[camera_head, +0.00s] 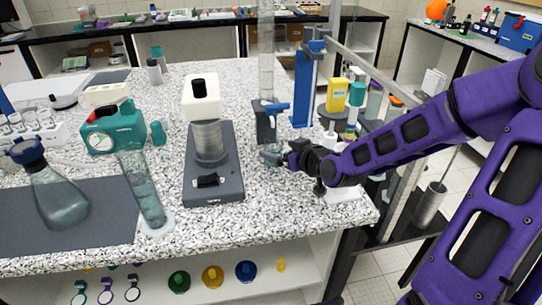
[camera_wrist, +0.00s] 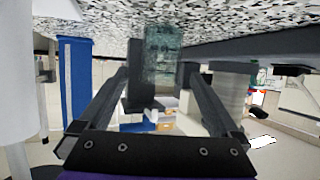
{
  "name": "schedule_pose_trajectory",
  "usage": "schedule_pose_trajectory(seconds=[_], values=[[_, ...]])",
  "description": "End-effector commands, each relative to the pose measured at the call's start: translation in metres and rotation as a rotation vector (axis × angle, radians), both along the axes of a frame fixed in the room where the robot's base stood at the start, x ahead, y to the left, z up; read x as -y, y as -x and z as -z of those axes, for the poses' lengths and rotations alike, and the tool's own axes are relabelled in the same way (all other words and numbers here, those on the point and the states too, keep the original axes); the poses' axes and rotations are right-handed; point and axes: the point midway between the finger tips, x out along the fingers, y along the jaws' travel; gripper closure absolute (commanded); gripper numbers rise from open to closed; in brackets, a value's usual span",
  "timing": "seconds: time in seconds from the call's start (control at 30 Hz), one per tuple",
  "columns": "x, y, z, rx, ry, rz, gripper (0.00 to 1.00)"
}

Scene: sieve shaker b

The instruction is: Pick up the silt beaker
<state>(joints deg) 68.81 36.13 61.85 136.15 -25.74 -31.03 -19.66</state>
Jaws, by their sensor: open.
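A small clear glass beaker (camera_head: 271,154), which I take to be the silt beaker, stands on the speckled counter just left of my gripper (camera_head: 287,158). Its far side and contents are too small to tell in the head view. In the wrist view, where the counter appears at the top, the beaker (camera_wrist: 165,52) is seen between and beyond the two open fingers of my gripper (camera_wrist: 157,74). The fingers are apart. I cannot tell whether either one touches the glass.
The dark sieve shaker (camera_head: 213,178) stands left of the beaker. A dark stand with a tall clear cylinder (camera_head: 266,60) is close behind it. A blue stand (camera_head: 303,88) and a yellow bottle (camera_head: 337,95) are behind my gripper. The counter (camera_head: 270,205) in front is clear.

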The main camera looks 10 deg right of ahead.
Motion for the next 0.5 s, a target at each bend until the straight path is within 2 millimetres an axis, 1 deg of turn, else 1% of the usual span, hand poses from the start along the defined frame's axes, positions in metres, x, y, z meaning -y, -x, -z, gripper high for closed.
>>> schedule_pose_trajectory(seconds=[0.27, 0.5], values=[[-0.01, -0.024, 0.014, -0.001, -0.001, -0.003, 0.02], [-0.021, -0.054, 0.027, 0.0, 0.0, -0.003, 0.02]])
